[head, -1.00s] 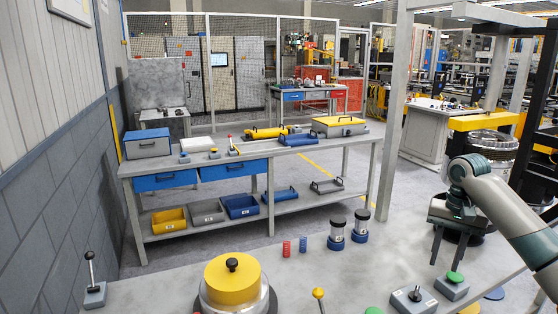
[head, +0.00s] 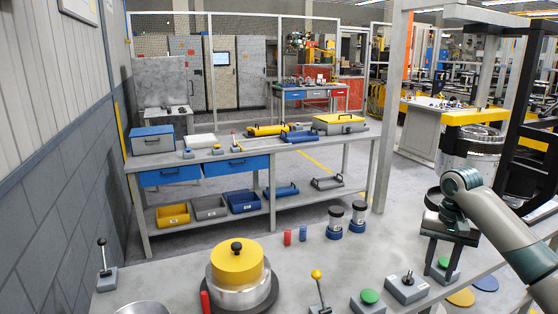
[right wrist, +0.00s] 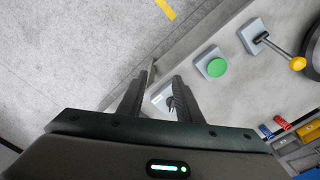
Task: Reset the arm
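My right gripper (head: 442,270) hangs at the right of the head view, fingers pointing down, over the right end of the near grey table (head: 190,262). In the right wrist view my right gripper (right wrist: 164,75) has its two dark fingers apart, with nothing held between them. A grey toggle switch box (right wrist: 163,97) shows beyond and partly behind the fingers. In the head view a green button box (head: 446,265) is partly hidden by the fingers. I cannot tell whether they touch it. My left gripper is not in view.
The near table also carries a grey toggle box (head: 407,287), another green button (head: 370,296), a yellow-knobbed lever (head: 317,276), a yellow-topped cylinder (head: 237,262) and two dark-lidded jars (head: 335,220). A back workbench (head: 290,155) and a dark upright frame (head: 525,120) stand beyond.

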